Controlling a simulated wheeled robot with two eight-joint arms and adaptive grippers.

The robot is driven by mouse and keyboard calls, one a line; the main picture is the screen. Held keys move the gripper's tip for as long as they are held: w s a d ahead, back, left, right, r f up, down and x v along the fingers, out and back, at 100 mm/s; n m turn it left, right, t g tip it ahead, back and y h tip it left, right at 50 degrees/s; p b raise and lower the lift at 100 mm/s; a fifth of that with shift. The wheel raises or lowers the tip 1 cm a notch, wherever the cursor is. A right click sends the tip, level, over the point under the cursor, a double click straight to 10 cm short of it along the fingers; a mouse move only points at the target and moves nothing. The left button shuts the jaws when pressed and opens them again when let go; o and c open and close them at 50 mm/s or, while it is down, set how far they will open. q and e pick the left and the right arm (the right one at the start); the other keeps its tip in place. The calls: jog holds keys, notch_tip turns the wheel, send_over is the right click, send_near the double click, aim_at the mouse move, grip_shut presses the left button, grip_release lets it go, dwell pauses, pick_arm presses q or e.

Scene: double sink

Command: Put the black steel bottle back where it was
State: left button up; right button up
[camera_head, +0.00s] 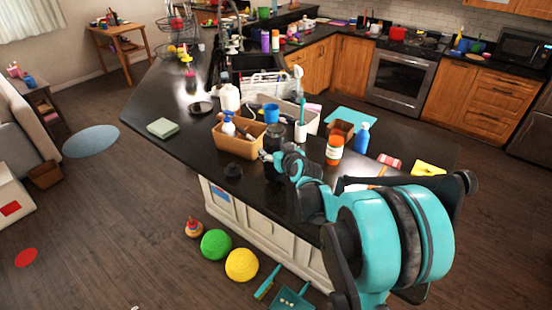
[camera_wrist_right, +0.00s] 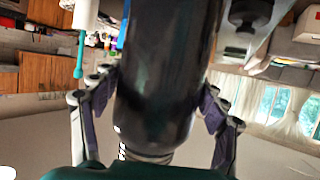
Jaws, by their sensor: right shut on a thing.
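The black steel bottle (camera_head: 274,139) shows dark beside the tan caddy, partly hidden by my right gripper (camera_head: 275,156) and wrist. In the right wrist view, the dark, glossy bottle (camera_wrist_right: 165,75) fills the middle, with its narrower ringed end at the bottom. The fingers of my right gripper (camera_wrist_right: 157,108) close on it from both sides. I cannot tell whether the bottle touches the counter (camera_head: 185,160) or hangs just above it. My left gripper is not in view.
A tan caddy (camera_head: 228,142) holding bottles, a blue cup (camera_head: 271,113), an orange-red jar (camera_head: 334,150) and a blue bottle (camera_head: 362,138) surround the gripper.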

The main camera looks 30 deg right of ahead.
notch_tip(320, 180, down, 3)
jog(key=shift+f+b, duration=0.2)
jog(key=shift+b, duration=0.1)
jog(key=shift+r, duration=0.1)
jog(key=shift+f, duration=0.25)
jog(key=o, duration=1.9)
jog(key=shift+r, duration=0.1)
